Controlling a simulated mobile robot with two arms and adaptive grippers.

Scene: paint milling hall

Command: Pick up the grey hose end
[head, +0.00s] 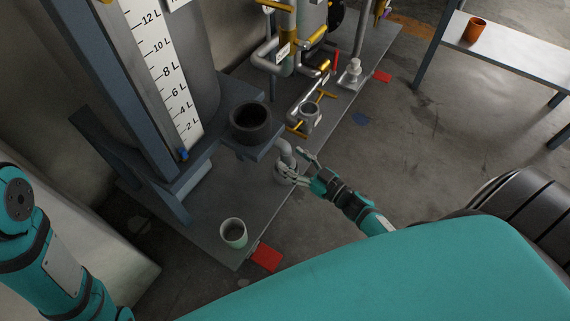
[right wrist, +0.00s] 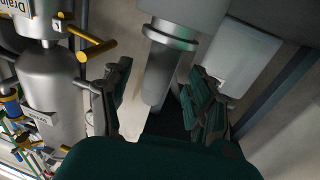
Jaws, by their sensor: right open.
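The grey hose end (head: 286,150) shows in the head view as a short, bent grey piece above a grey holder (head: 285,174) on the steel plate. My right gripper (head: 296,166) reaches it from the lower right with its fingers apart. In the right wrist view, a grey cylinder that looks like the hose end (right wrist: 160,78) stands between the two open fingers of the right gripper (right wrist: 160,92). I cannot tell whether either finger touches it. My left arm shows at the left edge of the head view, but its gripper is out of view.
A dark cup (head: 250,122) sits on a bracket beside the level scale (head: 168,75). A pale cup (head: 233,233) stands on the plate (head: 200,242) near a red patch (head: 266,257). Yellow-handled valves and pipes (head: 300,62) stand behind. Open floor lies right of the plate.

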